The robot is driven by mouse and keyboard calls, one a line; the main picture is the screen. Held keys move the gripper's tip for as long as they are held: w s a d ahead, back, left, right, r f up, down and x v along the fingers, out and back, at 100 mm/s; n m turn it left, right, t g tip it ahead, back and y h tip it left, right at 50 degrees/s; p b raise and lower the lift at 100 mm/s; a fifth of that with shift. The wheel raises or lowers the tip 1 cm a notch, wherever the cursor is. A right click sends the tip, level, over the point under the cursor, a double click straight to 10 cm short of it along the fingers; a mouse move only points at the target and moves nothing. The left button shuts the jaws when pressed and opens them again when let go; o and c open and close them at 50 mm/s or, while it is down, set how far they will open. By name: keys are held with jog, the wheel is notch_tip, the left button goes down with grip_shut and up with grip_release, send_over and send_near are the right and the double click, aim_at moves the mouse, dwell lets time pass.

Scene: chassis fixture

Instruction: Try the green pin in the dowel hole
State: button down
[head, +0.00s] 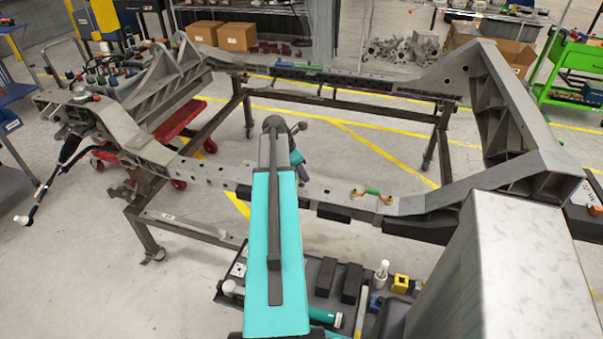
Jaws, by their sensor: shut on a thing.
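My teal arm reaches forward from the bottom over the near rail of the grey chassis frame (415,204). My gripper (303,173) is small and dark at the arm's far end, close to the near rail's inner side. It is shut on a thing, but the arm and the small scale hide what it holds. I cannot make out the green pin in the jaws. A small green piece (373,191) with copper-coloured ends sits on the near rail, right of the gripper. Small dark holes show along this rail; I cannot tell which is the dowel hole.
A dark tray (322,302) with black blocks, a white peg (381,273) and a yellow block (400,284) lies below the near rail. The raised frame corner (515,130) stands at right. A red cart (180,124) is at left. Open floor shows inside the frame.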

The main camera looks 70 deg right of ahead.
jog(key=shift+r+p, duration=0.1)
jog(key=shift+p, duration=0.2)
dwell(0.5)
jog(key=c, duration=1.4)
grip_release()
jog(key=shift+c, duration=0.2)
jog(key=shift+r+p, duration=3.3)
jog(key=shift+r, duration=1.15)
